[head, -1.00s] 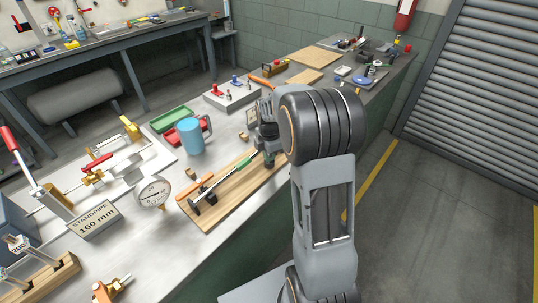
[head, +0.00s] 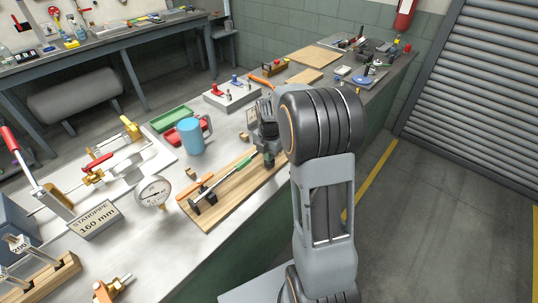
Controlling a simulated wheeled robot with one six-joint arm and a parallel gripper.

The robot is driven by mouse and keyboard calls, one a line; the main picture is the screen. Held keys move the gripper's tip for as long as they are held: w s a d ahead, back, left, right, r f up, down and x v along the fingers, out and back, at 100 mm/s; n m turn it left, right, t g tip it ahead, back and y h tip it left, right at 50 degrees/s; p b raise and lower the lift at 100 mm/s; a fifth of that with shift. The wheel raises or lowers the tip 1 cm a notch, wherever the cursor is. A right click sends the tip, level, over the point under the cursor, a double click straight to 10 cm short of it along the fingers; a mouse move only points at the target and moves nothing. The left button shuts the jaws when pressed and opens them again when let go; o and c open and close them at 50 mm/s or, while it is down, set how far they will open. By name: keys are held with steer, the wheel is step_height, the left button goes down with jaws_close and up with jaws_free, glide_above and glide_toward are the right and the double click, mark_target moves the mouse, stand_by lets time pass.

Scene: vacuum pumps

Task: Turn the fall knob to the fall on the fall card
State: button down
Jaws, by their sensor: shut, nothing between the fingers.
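My gripper (head: 268,154) points down over the far end of a wooden board on the bench, partly hidden behind my arm. It is shut and empty. I cannot make out a fall knob or tell whether this is the fall card. A card reading "STANDPIPE 160 mm" (head: 94,222) stands at the front left. A round white dial gauge (head: 153,191) is right of it, its reading too small to tell.
The wooden board (head: 232,205) holds a green-handled screwdriver and orange-handled tools. A blue mug (head: 190,137), green tray (head: 170,119) and grey block with red and blue knobs (head: 231,95) stand behind. Red-handled valves and pipes (head: 95,175) fill the left. Bare bench shows at front centre.

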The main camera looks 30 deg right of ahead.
steer(key=n, duration=0.4)
steer(key=c, duration=1.4)
jaws_free()
steer(key=shift+r, duration=0.2)
steer(key=shift+r+p, duration=0.85)
